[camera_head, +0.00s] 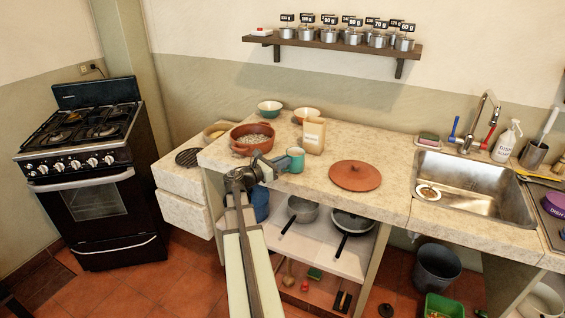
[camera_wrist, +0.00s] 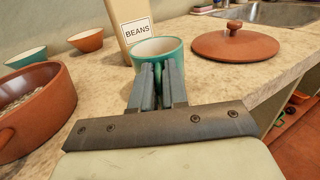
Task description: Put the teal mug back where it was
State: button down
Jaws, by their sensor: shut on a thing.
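The teal mug (camera_head: 295,161) stands upright at the counter's front part, close in front of the beans package. In the wrist view the mug (camera_wrist: 160,50) is straight ahead, with its pale inside showing. My gripper (camera_head: 281,162) reaches in from the left over the counter edge. In the wrist view my gripper's fingers (camera_wrist: 160,72) are close together at the mug's near side and cover its lower part. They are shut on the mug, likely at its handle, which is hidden. I cannot tell whether the mug's base touches the counter.
A beans package (camera_head: 314,136) stands behind the mug. A terracotta pot (camera_head: 253,140) is to the left, a terracotta lid (camera_head: 355,176) to the right. A teal bowl (camera_head: 270,108) and an orange bowl (camera_head: 306,114) sit behind. Counter (camera_head: 392,150) is clear between lid and sink.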

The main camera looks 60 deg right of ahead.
jog(key=shift+f, duration=0.1)
jog(key=c, duration=1.1)
grip_release()
jog(key=shift+c, duration=0.2)
jog(key=shift+w+a, duration=0.1)
jog(key=shift+a, duration=0.15)
jog(key=v, duration=1.1)
jog(key=shift+a, duration=0.25)
jog(key=shift+w, duration=0.15)
